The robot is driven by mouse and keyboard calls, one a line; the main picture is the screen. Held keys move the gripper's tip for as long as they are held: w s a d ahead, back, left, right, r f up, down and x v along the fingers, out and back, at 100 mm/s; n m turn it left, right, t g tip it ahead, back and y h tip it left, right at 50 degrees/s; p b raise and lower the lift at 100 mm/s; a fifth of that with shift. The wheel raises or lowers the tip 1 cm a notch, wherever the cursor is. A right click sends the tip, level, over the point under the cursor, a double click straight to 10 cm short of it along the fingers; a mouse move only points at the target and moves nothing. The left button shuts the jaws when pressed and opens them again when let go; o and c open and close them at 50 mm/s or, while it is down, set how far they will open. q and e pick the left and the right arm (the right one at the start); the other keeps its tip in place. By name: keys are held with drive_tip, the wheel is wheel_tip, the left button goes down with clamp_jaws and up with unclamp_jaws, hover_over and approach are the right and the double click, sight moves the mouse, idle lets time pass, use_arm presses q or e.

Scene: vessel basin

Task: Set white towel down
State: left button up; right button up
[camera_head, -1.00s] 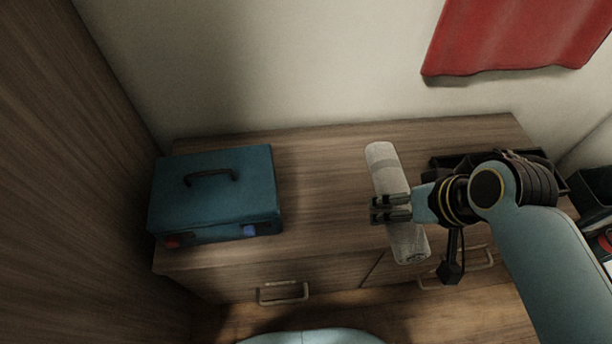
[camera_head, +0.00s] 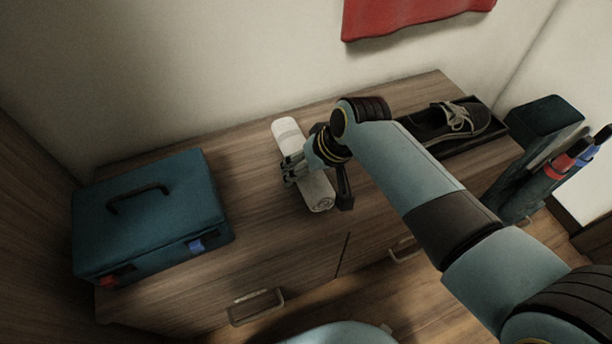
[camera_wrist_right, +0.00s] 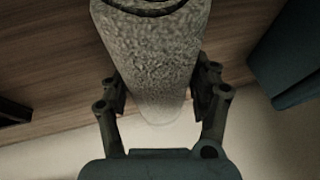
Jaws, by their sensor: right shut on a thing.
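The white towel (camera_head: 287,134) is a rolled cylinder over the wooden cabinet top, between the blue box and the shoe tray. Its spiral end (camera_head: 322,203) faces the front edge. My right gripper (camera_head: 287,168) is shut around the middle of the roll in the head view. In the right wrist view the towel (camera_wrist_right: 155,65) lies between the two fingers (camera_wrist_right: 160,95), its far end narrowing away. I cannot tell whether the towel touches the cabinet top. My left gripper is not in view.
A blue box (camera_head: 150,215) with a handle stands on the cabinet top (camera_head: 245,215) at left. A dark shoe (camera_head: 450,122) lies in a black tray (camera_head: 475,147) at right. A dark green holder (camera_head: 540,125) stands beyond. A red cloth (camera_head: 410,15) hangs on the wall.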

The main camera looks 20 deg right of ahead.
drive_tip(key=shift+f, duration=0.95)
drive_tip(key=shift+r, duration=0.1)
drive_tip(key=o, duration=1.2)
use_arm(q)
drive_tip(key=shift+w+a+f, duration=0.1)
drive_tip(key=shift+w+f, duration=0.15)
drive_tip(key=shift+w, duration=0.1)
use_arm(e)
drive_tip(key=shift+o, duration=0.2)
drive_tip(key=shift+r, duration=0.1)
drive_tip(key=p+v, duration=0.5)
drive_tip(key=v, duration=0.7)
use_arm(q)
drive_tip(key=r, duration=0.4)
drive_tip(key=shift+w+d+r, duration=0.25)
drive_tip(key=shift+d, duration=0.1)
